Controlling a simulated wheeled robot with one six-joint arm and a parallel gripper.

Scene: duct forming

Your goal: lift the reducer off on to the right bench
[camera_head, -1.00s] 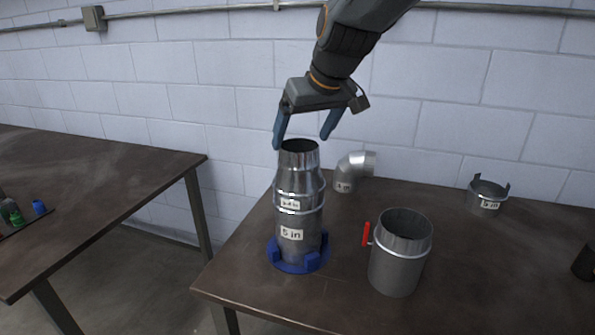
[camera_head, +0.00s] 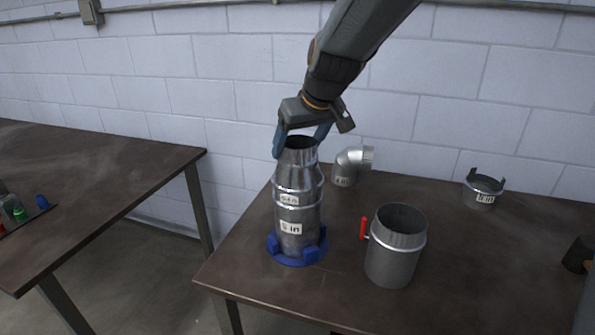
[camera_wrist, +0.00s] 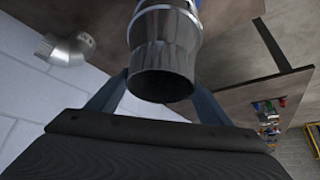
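The reducer (camera_head: 299,178) is a shiny metal piece with a narrow open top. It sits upright on a wider duct piece (camera_head: 298,235) labelled 5 in, which stands in a blue base (camera_head: 299,256) on the right bench (camera_head: 335,290). My gripper (camera_head: 300,145) is at the reducer's top, with its blue fingers apart on either side of the rim. In the wrist view the reducer's mouth (camera_wrist: 163,75) lies between the two fingers. Whether the fingers touch it cannot be told.
A damper duct (camera_head: 392,260) with a red handle stands right of the stack. A metal elbow (camera_head: 346,170) is behind it. A short collar (camera_head: 481,191) sits at the back right. The left bench (camera_head: 90,190) is across a gap. The bench's middle right is bare.

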